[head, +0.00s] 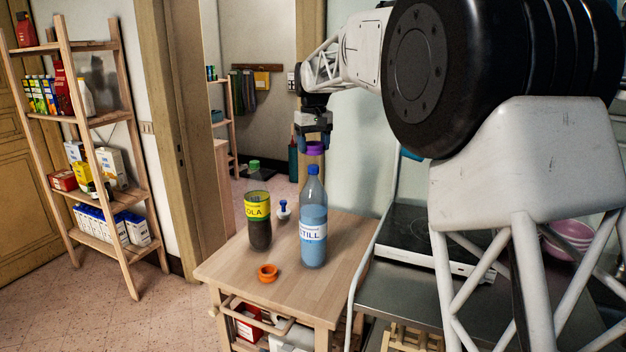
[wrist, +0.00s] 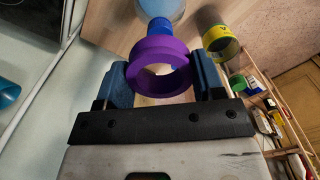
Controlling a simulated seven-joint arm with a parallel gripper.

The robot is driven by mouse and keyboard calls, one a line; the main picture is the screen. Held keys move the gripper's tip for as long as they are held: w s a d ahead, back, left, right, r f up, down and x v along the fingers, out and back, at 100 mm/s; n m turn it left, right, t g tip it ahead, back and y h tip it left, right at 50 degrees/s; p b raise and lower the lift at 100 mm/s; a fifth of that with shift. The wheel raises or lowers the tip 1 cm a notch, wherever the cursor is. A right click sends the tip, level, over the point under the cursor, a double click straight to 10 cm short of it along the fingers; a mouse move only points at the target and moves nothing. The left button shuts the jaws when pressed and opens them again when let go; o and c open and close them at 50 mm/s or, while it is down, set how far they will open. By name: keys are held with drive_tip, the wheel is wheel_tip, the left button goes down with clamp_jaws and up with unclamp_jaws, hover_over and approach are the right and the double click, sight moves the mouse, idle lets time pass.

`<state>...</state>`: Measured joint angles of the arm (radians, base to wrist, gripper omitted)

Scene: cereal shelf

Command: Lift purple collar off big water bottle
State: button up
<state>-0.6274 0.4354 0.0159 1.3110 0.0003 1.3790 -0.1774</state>
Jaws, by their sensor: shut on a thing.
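My gripper (head: 313,136) is shut on the purple collar (head: 315,149), a thick ring. In the wrist view the collar (wrist: 165,50) sits between the two blue fingers of my gripper (wrist: 164,76), its hole open and empty. The big water bottle (head: 313,235) has a blue cap and a "STILL" label. It stands upright on the small wooden table. In the head view the collar is above the cap with a small gap between them. In the wrist view the bottle's blue cap (wrist: 159,27) shows beyond the collar, partly hidden by it.
A cola bottle (head: 259,230) with a yellow label stands left of the water bottle. A small white bottle (head: 283,212) with a blue top stands behind. An orange ring (head: 268,273) lies near the front of the wooden table (head: 325,292). A stocked shelf (head: 135,190) is far left.

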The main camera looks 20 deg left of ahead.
drive_tip(key=shift+r, duration=1)
drive_tip(key=shift+a, duration=0.1)
